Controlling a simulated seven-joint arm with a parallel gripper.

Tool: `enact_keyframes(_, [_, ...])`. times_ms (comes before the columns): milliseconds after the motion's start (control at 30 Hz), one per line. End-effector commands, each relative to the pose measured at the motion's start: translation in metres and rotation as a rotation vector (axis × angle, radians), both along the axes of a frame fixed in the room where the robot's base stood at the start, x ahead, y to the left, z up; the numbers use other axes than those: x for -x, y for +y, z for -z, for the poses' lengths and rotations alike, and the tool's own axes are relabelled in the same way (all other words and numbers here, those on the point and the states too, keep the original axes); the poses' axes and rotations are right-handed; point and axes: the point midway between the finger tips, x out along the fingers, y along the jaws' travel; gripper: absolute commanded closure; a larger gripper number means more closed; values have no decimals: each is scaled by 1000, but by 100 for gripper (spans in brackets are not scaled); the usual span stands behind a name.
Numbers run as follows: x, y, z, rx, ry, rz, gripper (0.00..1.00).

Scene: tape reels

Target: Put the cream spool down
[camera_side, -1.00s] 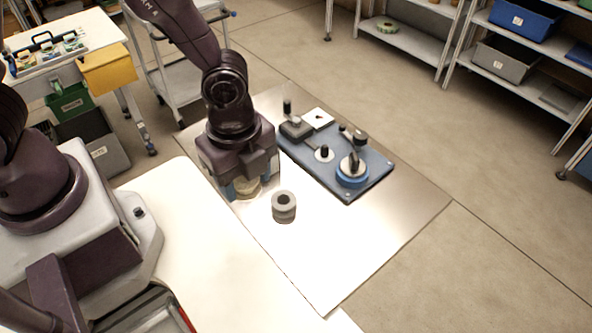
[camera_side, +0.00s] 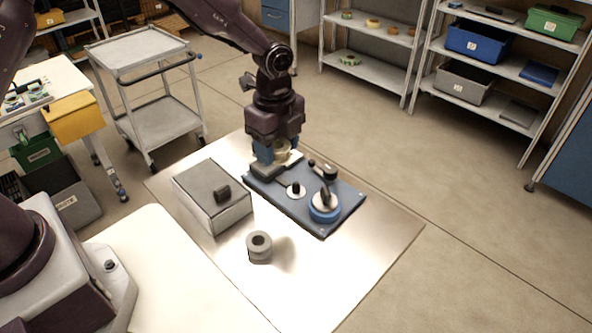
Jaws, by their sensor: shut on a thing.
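My gripper (camera_side: 276,154) points down over the back left end of the blue board (camera_side: 335,205). Its blue fingers are shut on the cream spool (camera_side: 284,153), which is partly hidden by the near finger. A pale square plate (camera_side: 293,160) shows just beside and below the spool, mostly hidden. I cannot tell whether the spool touches the plate or the board.
A blue reel (camera_side: 325,209) and a pale disc with a black post (camera_side: 296,190) sit on the board. A grey spool (camera_side: 259,247) stands on the metal sheet, near a grey box (camera_side: 212,195) with a black knob. The sheet's front right is clear.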

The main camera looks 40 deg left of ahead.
Motion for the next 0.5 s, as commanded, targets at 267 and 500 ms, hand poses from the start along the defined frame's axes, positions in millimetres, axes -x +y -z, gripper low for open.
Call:
enact_keyframes(267, [-33,-6,44,0,4,-1,71])
enact_keyframes(500, [-43,-8,57,0,4,-2,71])
